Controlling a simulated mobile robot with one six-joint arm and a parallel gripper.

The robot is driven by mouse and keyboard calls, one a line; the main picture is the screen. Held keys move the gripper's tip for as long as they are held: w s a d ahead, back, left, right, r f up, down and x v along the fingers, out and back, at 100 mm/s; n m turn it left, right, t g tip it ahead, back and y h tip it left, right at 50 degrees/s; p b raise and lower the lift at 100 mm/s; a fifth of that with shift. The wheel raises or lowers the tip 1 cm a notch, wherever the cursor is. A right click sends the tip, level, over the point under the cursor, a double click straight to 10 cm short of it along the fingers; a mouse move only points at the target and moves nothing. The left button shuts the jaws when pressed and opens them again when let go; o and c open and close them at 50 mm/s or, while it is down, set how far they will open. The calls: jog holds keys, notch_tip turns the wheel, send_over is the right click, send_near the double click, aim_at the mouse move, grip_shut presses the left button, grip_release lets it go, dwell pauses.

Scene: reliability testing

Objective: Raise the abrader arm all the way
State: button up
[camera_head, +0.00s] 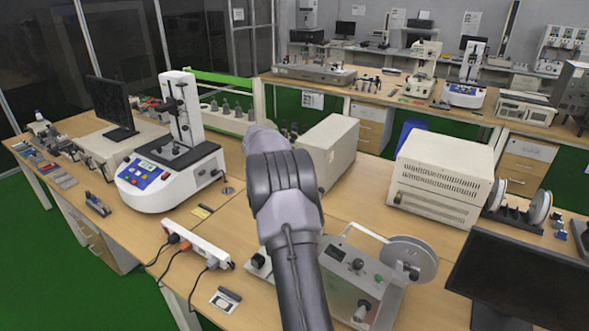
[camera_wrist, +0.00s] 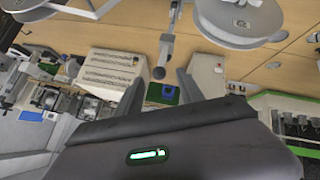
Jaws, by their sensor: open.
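The abrader (camera_head: 350,282) stands on the front bench, a pale box with a panel, knobs and a grey disc (camera_head: 408,258) at its right. A pale bar, seemingly the abrader arm (camera_head: 358,231), crosses its top at a slant; my own arm hides its left part. In the wrist view, a pale rod with a rounded end (camera_wrist: 159,72) hangs from the top edge, seemingly part of the abrader. My gripper (camera_wrist: 160,90) is open, with its two fingers apart and the rounded end seen between or just beyond them. I cannot tell whether they touch. The fingers are hidden in the head view.
A vented beige box (camera_head: 440,178) stands behind the abrader, and a dark monitor (camera_head: 525,285) stands to its right. A power strip (camera_head: 198,245) with cables lies to the left. A white tester (camera_head: 170,165) stands further left. Some bench near the front left is bare.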

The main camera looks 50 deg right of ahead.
jog(key=v, duration=0.6)
jog(key=shift+a+r, duration=0.3)
jog(key=shift+a, duration=0.05)
